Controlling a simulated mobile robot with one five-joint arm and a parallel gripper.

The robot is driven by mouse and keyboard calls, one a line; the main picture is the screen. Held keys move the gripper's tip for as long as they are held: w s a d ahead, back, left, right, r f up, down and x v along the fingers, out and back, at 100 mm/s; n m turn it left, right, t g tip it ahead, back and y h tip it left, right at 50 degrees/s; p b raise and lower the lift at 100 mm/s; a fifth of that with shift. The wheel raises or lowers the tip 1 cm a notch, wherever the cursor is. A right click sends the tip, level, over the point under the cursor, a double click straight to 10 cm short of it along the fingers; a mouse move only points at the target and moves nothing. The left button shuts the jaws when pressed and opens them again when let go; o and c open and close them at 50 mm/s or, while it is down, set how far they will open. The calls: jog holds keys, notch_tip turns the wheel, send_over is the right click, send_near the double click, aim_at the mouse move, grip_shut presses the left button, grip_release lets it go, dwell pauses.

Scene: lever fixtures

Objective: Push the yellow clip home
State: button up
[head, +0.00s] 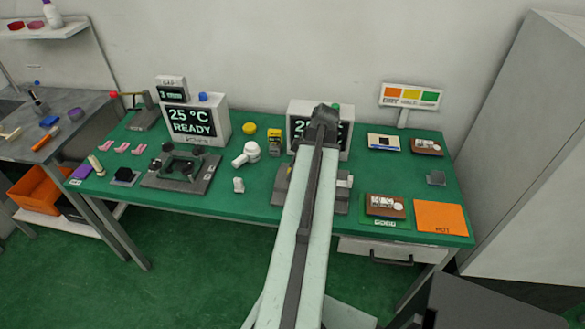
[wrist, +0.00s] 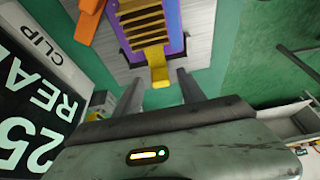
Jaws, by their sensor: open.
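The yellow clip (wrist: 157,66) shows in the wrist view as a tongue hanging from a purple block (wrist: 176,38) with dark slots and yellow bars. The block sits on a pale grey plate (wrist: 200,40). An orange lever (wrist: 88,22) stands at the block's left. My gripper (wrist: 160,90) is open, its two dark fingers apart and pointing toward the clip, with the clip's end seen between and just beyond them. I cannot tell whether they touch. In the head view my arm hides the clip; only the grey edges of its fixture (head: 281,186) show.
A display box reading READY, labelled CLIP (wrist: 40,90), stands close at the left in the wrist view. In the head view, a second display box (head: 193,121), a black clamp fixture (head: 181,169) and a white valve (head: 246,153) stand left. An orange mat (head: 441,217) lies right.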

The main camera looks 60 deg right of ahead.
jog(key=p+v, duration=0.6)
jog(key=v, duration=0.1)
jog(key=w+a+n+g+y, duration=0.2)
jog(key=w+a+n, duration=0.5)
jog(key=w+a, duration=1.65)
jog(key=w+a+m+h, duration=0.1)
jog(key=w+a+m, duration=0.1)
jog(key=a, duration=0.7)
jog(key=w+a+f+m+g+h, duration=0.1)
jog(key=a+m, duration=0.4)
jog(key=a, duration=0.5)
jog(key=w+a+m+g+h, duration=0.1)
jog(key=w+a+m, duration=0.2)
jog(key=a, duration=0.6)
jog(key=shift+w+a+f, duration=0.25)
jog(key=shift+a+f, duration=0.1)
